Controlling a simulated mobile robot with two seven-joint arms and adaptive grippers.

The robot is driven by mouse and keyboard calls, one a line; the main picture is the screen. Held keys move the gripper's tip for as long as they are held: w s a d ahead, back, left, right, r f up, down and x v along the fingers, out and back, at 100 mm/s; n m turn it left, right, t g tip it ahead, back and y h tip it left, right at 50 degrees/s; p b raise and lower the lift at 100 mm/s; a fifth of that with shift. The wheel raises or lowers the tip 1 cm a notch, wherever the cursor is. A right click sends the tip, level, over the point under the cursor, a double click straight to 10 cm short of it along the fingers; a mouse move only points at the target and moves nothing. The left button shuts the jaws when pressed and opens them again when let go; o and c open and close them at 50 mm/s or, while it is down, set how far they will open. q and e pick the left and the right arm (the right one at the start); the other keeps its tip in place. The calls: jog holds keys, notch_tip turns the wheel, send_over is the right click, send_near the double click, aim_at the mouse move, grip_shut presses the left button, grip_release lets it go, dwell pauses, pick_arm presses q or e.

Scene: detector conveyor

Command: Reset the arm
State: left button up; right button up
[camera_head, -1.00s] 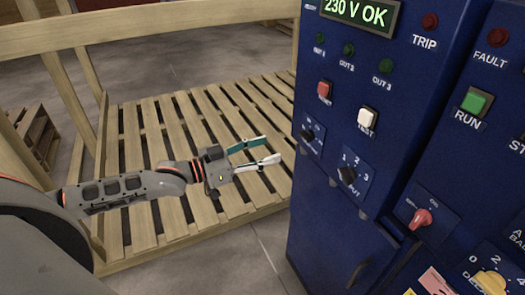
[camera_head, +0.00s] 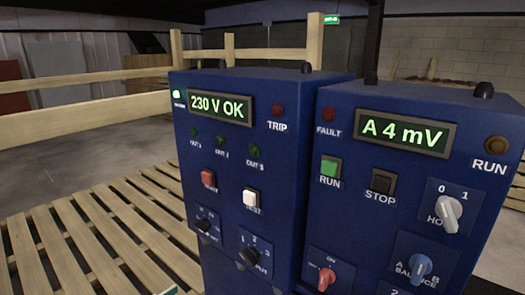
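Only a small teal and white tip of my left gripper (camera_head: 170,290) shows, at the bottom edge of the head view, in front of the wooden slats. The rest of that gripper and its arm are out of the picture, so its opening is hidden. My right gripper and arm are not in view.
A blue cabinet (camera_head: 215,150) reads "230 V OK". A second blue cabinet (camera_head: 345,190) to its right reads "A 4 mV" and carries buttons and knobs. Wooden slatted decking (camera_head: 100,235) lies to the left, with a wooden rail (camera_head: 90,115) behind it.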

pick_arm(q)
jog(key=s+d+f+n+g+y, duration=0.2)
jog(key=s+f+y, duration=0.4)
jog(key=s+f, duration=1.2)
notch_tip(320, 180, down, 2)
jog(key=shift+s+f+n+g, duration=0.15)
jog(key=shift+f+n+g, duration=0.15)
jog(key=shift+g, duration=0.3)
